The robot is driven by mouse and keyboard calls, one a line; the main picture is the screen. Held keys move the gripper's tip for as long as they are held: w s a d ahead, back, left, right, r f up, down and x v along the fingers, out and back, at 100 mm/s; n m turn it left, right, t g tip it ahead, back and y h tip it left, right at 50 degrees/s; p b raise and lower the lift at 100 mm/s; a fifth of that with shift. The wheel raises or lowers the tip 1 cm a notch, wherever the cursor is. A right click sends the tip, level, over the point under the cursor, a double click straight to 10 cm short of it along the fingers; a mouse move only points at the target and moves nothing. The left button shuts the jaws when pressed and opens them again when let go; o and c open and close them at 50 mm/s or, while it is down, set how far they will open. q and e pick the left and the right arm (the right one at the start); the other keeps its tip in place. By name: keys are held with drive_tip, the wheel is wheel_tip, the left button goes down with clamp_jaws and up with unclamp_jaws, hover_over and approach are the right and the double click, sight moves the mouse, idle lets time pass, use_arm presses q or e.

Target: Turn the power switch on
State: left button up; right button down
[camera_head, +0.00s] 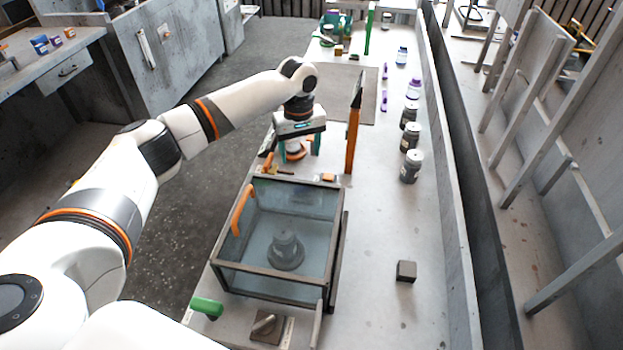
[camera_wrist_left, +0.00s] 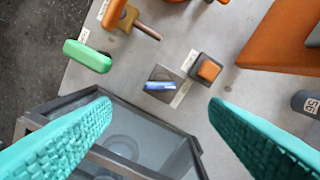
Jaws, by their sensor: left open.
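My left gripper (camera_head: 297,150) is open, with teal fingers pointing down beyond the far end of the glass-sided housing (camera_head: 216,262). In the left wrist view its fingers (camera_wrist_left: 160,135) are spread and empty. Ahead of the gap between them is a grey plate with a blue-and-silver switch lever (camera_wrist_left: 160,86) and a white label too small to read. To its right sits a small block with an orange top (camera_wrist_left: 209,70). A similar lever plate (camera_head: 265,327) lies near the housing's front. Which one is the power switch cannot be read. My right gripper is not in view.
A green handle (camera_wrist_left: 88,56) and an orange fitting with a copper rod (camera_wrist_left: 128,18) stand left of the switch plate. An orange upright panel (camera_head: 352,140) rises to the right. Several jars (camera_head: 411,166) line the right side. A dark cube (camera_head: 406,271) sits on clear bench.

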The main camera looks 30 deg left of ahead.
use_arm(q)
drive_tip(key=f, duration=0.5)
drive_tip(key=shift+s+d+f+p, duration=0.2)
drive_tip(key=shift+p, duration=0.1)
drive_tip(key=shift+w+f, duration=0.15)
drive_tip(key=shift+f, duration=3.05)
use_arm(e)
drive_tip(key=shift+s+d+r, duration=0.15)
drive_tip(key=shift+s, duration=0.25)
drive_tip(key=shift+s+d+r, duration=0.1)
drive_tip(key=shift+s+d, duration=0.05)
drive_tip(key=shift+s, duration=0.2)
